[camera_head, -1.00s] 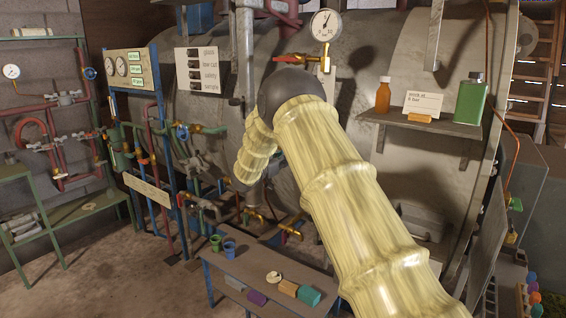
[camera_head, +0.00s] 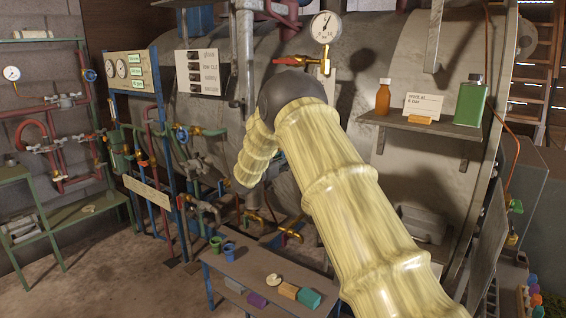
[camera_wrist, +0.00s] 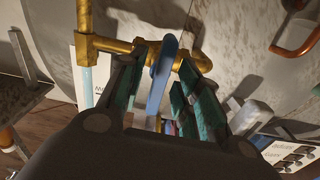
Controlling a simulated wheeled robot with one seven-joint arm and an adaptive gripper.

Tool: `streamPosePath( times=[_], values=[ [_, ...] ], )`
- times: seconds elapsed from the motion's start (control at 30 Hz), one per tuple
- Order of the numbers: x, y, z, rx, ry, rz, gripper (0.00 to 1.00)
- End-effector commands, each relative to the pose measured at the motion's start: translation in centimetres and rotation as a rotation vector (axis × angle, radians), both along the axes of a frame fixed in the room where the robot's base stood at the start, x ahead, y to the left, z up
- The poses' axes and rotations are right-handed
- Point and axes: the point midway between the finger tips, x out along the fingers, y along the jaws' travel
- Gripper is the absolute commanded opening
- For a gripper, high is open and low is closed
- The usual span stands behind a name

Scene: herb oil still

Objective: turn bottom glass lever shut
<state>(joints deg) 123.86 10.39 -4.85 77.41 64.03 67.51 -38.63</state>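In the wrist view, my gripper (camera_wrist: 168,58) is open, with its dark fingers and teal pads on either side of a blue lever (camera_wrist: 157,84). The lever sits by a curved brass fitting (camera_wrist: 118,45). It is nearer the left finger; I cannot tell whether they touch. A vertical pale blue glass tube (camera_wrist: 88,88) runs below the brass pipe at the left. In the head view, my own arm hides the gripper and most of the lever area.
A low bench (camera_head: 240,284) with cups and coloured blocks stands below my arm. A wall shelf (camera_head: 425,124) with bottles is at the right. Pipes and valves (camera_head: 205,207) crowd the left. In the wrist view, a copper pipe (camera_wrist: 297,45) is at the right.

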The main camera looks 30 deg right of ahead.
Motion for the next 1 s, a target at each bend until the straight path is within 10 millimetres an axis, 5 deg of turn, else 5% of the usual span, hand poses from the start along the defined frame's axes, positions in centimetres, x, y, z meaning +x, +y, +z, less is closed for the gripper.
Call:
streamPosePath(
  times=[0.27, 0.7, 1.0],
  values=[
    [-0.8, 2.3, 0.1, 0.000, 0.000, 0.002, 0.34],
    [-3.8, 9.2, 0.0, 0.001, 0.000, 0.001, 0.34],
    [-4.5, 11.0, -0.1, 0.001, 0.000, 0.000, 0.34]
  ],
)
